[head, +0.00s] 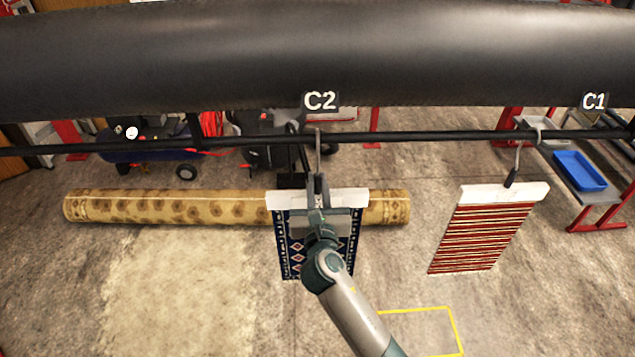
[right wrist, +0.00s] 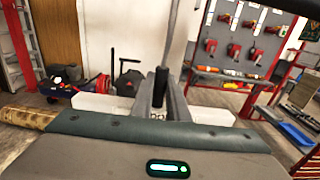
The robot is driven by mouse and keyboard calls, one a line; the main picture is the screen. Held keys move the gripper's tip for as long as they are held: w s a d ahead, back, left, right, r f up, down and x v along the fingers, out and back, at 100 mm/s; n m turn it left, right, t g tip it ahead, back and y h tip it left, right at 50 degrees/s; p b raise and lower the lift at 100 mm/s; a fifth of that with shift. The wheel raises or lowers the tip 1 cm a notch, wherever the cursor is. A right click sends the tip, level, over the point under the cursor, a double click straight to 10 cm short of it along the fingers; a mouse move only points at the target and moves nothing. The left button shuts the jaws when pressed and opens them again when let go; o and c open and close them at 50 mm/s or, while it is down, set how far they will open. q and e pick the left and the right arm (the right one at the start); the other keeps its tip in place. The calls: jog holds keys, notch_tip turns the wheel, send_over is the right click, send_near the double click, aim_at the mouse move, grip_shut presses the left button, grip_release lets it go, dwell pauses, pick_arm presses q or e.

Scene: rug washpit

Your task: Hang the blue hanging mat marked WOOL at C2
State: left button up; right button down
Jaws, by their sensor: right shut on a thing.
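The blue patterned mat (head: 287,262) hangs from a white bar (head: 350,197) below the C2 label (head: 320,101) in the head view. My arm hides its middle, and I cannot read a WOOL mark. My right gripper (head: 318,185) is shut on the dark grip at the foot of the mat's metal hook (head: 318,150). The hook rises to the black rail (head: 420,136) under C2; I cannot tell whether it rests on the rail. In the right wrist view the dark grip (right wrist: 160,85) stands between my fingers, with the white bar (right wrist: 100,103) behind. My left gripper is not in view.
A red striped mat (head: 482,238) hangs from the rail near the C1 label (head: 594,101). A thick black beam (head: 200,60) crosses above the rail. A rolled tan rug (head: 150,207) lies on the floor behind the blue mat. The rail between the two mats is clear.

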jog(key=shift+r, duration=0.1)
jog(key=c, duration=1.6)
grip_release()
jog(key=shift+c, duration=0.2)
jog(key=shift+s, duration=0.15)
jog(key=s+b, duration=0.4)
jog(key=s, duration=1.3)
